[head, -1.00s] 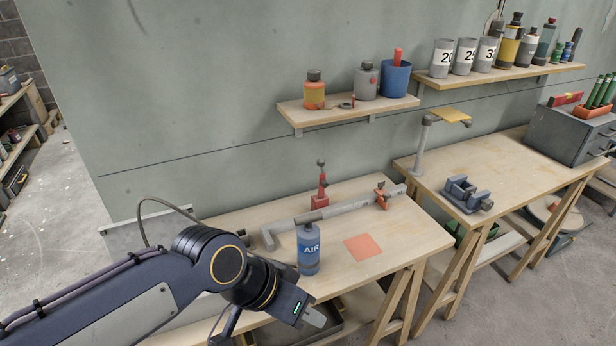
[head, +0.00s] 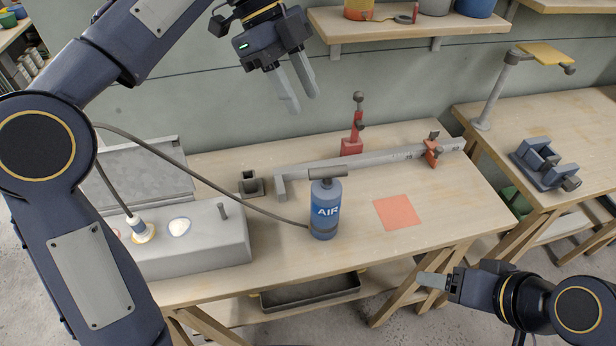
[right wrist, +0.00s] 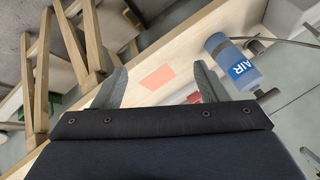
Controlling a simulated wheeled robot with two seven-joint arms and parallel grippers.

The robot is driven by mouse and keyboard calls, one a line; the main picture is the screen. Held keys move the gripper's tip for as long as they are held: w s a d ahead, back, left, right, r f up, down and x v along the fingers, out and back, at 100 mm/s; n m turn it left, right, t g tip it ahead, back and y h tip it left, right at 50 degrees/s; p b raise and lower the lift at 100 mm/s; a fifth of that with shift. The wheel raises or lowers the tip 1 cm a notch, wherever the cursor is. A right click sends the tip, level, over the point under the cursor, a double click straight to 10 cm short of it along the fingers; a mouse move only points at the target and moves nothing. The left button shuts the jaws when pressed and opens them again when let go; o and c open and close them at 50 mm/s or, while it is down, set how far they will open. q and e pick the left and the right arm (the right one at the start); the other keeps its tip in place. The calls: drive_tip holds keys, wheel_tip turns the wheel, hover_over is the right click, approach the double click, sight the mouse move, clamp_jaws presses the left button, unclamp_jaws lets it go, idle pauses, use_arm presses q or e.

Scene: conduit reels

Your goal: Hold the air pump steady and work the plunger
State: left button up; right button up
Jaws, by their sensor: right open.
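The air pump (head: 326,222) is a blue-grey cylinder marked AIR, upright on the wooden bench near its front middle. Its plunger handle (head: 328,173) is a dark grey crossbar close above the body. In the right wrist view the pump (right wrist: 237,68) shows at the right, apart from the fingers. My left gripper (head: 299,94) is raised above the back of the bench, empty, its fingers apart and pointing down. My right gripper (head: 432,281) is low at the bench's front edge, right of the pump. Its open, empty jaws show in the right wrist view (right wrist: 161,84).
A hose (head: 200,180) runs from the pump to a grey box (head: 225,245) at left. Behind the pump lie a long grey bar (head: 350,165) and a red stand (head: 352,143). An orange square (head: 397,212) lies flat to its right. A shelf (head: 400,25) hangs above.

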drive_tip(key=shift+o, duration=1)
drive_tip(key=w+a+r+y, duration=0.3)
drive_tip(key=a, duration=0.3)
drive_tip(key=w+a+r+t+y, duration=0.1)
drive_tip(key=w+a+r+y, duration=0.1)
drive_tip(key=a, duration=0.5)
drive_tip(key=shift+w+a+r+n+y, duration=0.2)
drive_tip(key=shift+w+r+n+y, duration=0.15)
drive_tip(key=shift+w+r, duration=0.5)
drive_tip(key=m+t+h, duration=0.2)
drive_tip(key=m+h, duration=0.1)
hover_over(320, 218)
drive_tip(key=s+a, duration=0.4)
drive_tip(key=s, duration=0.1)
wheel_tip(320, 218, down, 4)
drive_tip(key=f, duration=0.1)
drive_tip(key=f+t+h, duration=0.1)
drive_tip(key=h, duration=0.2)
drive_tip(key=d+f+t+h, duration=0.1)
drive_tip(key=f+h, duration=0.1)
drive_tip(key=d+f+t+h, duration=0.1)
drive_tip(key=f+h, duration=0.1)
drive_tip(key=h, duration=0.1)
drive_tip(key=shift+w+f+t+h, duration=0.25)
drive_tip(key=shift+w+t+h, duration=0.1)
drive_tip(key=shift+t, duration=0.05)
drive_tip(key=shift+d+n+t+h, duration=0.4)
drive_tip(key=shift+t+h, duration=0.2)
drive_tip(key=shift+h, duration=0.4)
drive_tip(key=shift+x, duration=3.9)
